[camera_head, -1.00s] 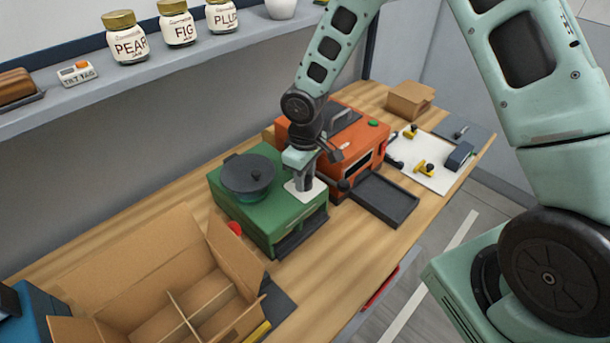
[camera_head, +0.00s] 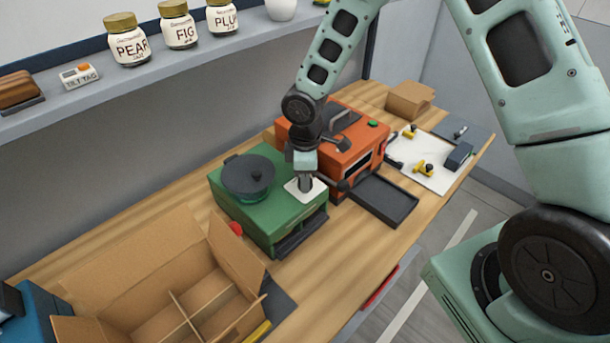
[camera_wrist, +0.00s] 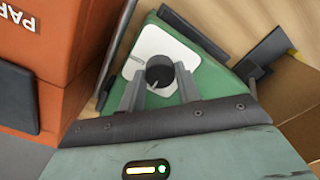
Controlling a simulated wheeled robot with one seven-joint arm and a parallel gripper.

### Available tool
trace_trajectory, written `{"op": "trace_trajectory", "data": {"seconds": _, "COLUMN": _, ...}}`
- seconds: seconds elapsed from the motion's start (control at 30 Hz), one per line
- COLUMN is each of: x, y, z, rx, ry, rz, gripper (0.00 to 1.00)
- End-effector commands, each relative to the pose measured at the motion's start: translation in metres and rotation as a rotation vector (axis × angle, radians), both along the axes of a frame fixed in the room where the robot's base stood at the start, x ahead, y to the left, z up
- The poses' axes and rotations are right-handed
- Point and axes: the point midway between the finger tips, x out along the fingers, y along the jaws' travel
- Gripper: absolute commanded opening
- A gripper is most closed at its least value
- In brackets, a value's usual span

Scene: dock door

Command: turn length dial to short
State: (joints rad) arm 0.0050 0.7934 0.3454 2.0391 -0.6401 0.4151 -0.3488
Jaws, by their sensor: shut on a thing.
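The length dial (camera_wrist: 160,73) is a dark round knob on a white plate (camera_wrist: 150,44) with small marks, on top of the green machine (camera_head: 257,215). My gripper (camera_wrist: 160,90) is shut on the dial, with one finger on each side of it in the wrist view. In the head view my gripper (camera_head: 305,182) points down at the white plate and hides most of the dial. A pale line shows on the dial's top in the wrist view. I cannot read which mark it points to.
A dark round lidded hopper (camera_head: 248,175) stands on the green machine beside my gripper. The orange machine (camera_head: 335,145) stands close behind to the right, with a dark tray (camera_head: 384,200). An open divided carton (camera_head: 165,270) is at the front left.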

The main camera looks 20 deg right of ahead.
Motion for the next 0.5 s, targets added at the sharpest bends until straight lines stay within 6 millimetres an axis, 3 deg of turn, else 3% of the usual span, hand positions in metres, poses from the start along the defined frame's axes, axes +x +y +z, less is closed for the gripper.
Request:
{"op": "trace_trajectory", "data": {"seconds": 0.37, "x": 0.0006, "y": -0.0004, "z": 0.0005, "rx": -0.001, "ry": -0.002, "rz": 0.005, "gripper": 0.10}}
{"op": "trace_trajectory", "data": {"seconds": 0.4, "x": 0.0006, "y": -0.0004, "z": 0.0005, "rx": -0.001, "ry": -0.002, "rz": 0.005, "gripper": 0.44}}
{"op": "trace_trajectory", "data": {"seconds": 0.43, "x": 0.0005, "y": -0.0003, "z": 0.0005, "rx": -0.001, "ry": -0.002, "rz": 0.005, "gripper": 0.53}}
{"op": "trace_trajectory", "data": {"seconds": 0.5, "x": 0.0004, "y": -0.0003, "z": 0.0004, "rx": 0.000, "ry": -0.001, "rz": 0.005, "gripper": 0.55}}
